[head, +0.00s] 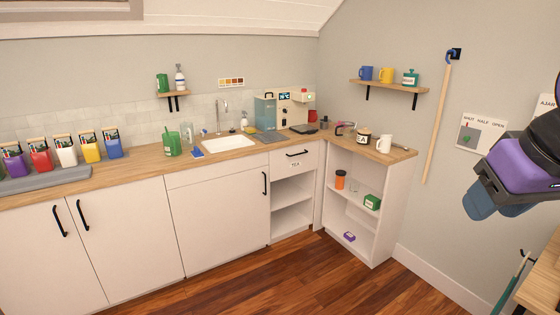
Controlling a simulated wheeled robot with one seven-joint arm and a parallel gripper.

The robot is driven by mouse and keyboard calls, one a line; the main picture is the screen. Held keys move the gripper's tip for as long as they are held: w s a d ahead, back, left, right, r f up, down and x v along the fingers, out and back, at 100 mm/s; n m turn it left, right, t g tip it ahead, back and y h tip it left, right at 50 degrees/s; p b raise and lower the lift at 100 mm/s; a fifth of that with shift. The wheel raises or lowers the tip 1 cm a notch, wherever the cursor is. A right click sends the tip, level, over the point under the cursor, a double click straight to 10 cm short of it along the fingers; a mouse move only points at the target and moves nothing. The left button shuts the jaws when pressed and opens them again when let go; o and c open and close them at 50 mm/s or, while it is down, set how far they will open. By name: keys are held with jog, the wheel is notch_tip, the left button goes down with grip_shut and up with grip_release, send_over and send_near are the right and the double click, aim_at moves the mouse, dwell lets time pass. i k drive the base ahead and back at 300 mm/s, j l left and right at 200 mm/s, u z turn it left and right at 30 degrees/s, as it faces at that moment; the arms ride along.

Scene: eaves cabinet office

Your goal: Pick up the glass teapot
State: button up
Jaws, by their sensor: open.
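I cannot pick out the glass teapot for certain. A small dark and pinkish vessel (345,128) with a handle stands on the corner wooden counter and may be it; it is too small to tell. A clear glass-like vessel (187,132) stands left of the sink. My gripper (497,209), purple and dark with blue fingers, hangs at the right edge, in front of the wall and far from both vessels. It is open, with nothing seen between its fingers.
A dark labelled jar (363,137) and a white jug (384,144) stand near the dark vessel. A wall shelf (390,86) with mugs hangs above. Open shelves (352,205) lie below the counter. The wooden floor (305,275) is clear. A wooden edge (542,275) shows lower right.

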aim_at(348, 128)
jog(key=i, duration=2)
jog(key=i+z, duration=0.1)
jog(key=i, duration=0.85)
jog(key=i+j, duration=0.2)
jog(key=i, duration=0.75)
jog(key=i+z, duration=0.25)
